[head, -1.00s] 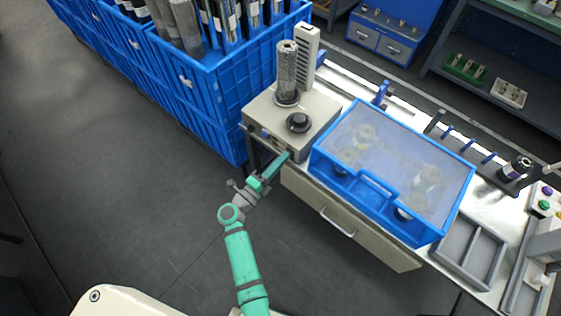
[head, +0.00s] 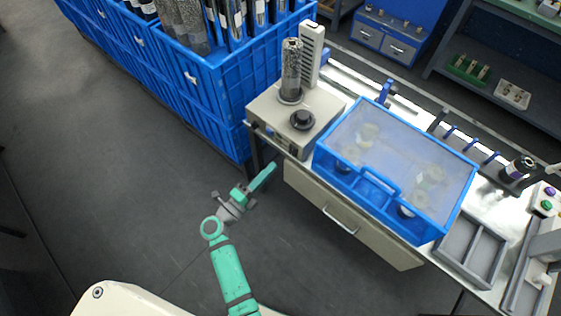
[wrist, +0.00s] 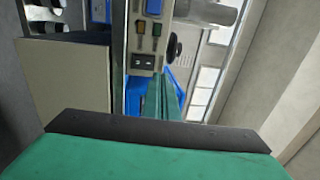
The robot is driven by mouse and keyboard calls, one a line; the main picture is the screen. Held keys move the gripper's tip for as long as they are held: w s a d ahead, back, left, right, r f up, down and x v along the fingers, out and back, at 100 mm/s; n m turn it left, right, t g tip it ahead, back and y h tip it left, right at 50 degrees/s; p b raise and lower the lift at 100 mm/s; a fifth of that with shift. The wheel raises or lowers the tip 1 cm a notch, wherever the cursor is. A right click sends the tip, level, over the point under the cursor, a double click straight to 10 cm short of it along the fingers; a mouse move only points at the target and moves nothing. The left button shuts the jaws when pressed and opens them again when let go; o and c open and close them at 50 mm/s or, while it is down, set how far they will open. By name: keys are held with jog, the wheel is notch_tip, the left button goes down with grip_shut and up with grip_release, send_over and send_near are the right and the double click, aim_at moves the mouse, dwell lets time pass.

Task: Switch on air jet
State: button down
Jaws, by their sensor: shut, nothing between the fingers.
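A beige machine box (head: 270,115) stands at the left end of the bench, with a speckled roll upright on top and a black knob (head: 302,119). Its front panel (head: 275,142) faces my arm. In the wrist view the panel (wrist: 144,40) appears turned sideways, with a blue display (wrist: 153,7), small green and orange buttons (wrist: 156,30) and a black switch (wrist: 143,62). I cannot tell which control is for the air jet or whether it is on. My gripper (head: 270,171) is shut and empty, in front of and below the panel, apart from it.
A blue-framed clear cover (head: 385,190) stands over the bench just right of the box. A drawer (head: 340,217) with a handle is below. Blue crates (head: 215,90) with rolls stand at the left. The floor around my arm is clear.

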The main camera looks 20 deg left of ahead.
jog(key=shift+s+a+r, duration=0.1)
jog(key=shift+s+a, duration=0.2)
jog(key=shift+s, duration=0.5)
jog(key=shift+s+a+r, duration=0.15)
jog(key=shift+s+a, duration=0.1)
jog(key=shift+s, duration=0.55)
jog(key=shift+s+a+r, duration=0.1)
jog(key=shift+s+a, duration=0.2)
jog(key=shift+s, duration=0.5)
jog(key=shift+d, duration=0.15)
jog(key=shift+s+a, duration=0.15)
jog(key=shift+a, duration=0.05)
